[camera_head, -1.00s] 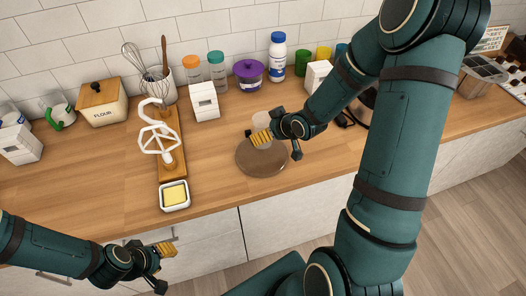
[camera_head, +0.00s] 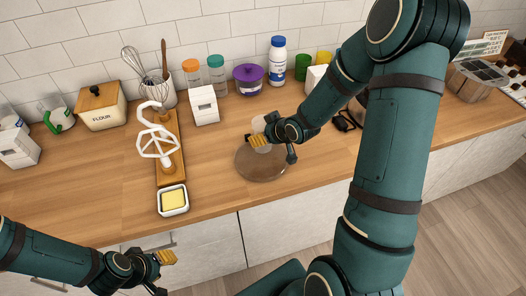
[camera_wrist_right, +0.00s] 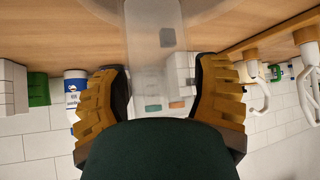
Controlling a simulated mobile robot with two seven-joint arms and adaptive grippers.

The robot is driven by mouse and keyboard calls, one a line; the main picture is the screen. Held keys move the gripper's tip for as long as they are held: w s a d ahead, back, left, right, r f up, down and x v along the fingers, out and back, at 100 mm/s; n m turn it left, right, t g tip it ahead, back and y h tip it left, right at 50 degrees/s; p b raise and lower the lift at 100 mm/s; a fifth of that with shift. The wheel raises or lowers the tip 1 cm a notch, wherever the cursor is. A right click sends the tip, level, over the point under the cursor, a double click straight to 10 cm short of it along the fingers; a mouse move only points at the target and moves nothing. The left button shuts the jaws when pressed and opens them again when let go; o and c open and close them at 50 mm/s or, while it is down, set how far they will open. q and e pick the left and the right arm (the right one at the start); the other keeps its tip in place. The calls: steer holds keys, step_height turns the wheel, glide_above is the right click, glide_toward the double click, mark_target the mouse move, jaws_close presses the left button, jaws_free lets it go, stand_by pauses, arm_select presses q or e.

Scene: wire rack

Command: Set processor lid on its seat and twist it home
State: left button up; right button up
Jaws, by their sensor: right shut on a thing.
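A translucent brownish disc (camera_head: 262,166), which looks like the processor lid, is flat over the counter near its front edge. I cannot tell whether it touches the wood. A clear upright tube (camera_head: 259,124) shows just behind my right fingers. My right gripper (camera_head: 256,141) is above the disc, shut on this clear part. In the right wrist view the clear tube (camera_wrist_right: 153,25) runs between the two gold-padded fingers (camera_wrist_right: 160,95). My left gripper (camera_head: 165,257) is in front of the counter, low at the left; its finger gap is unclear. I cannot make out the lid's seat.
A butter dish (camera_head: 173,201) and a wooden stand with white beaters (camera_head: 158,145) stand left of the disc. Jars, a purple-lidded pot (camera_head: 248,80) and a white bottle (camera_head: 277,60) line the wall. My right arm hides the counter behind it. Wood around the disc is clear.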

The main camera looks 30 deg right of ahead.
steer(key=shift+r+p, duration=1.85)
steer(key=shift+r, duration=0.7)
steer(key=shift+f, duration=0.1)
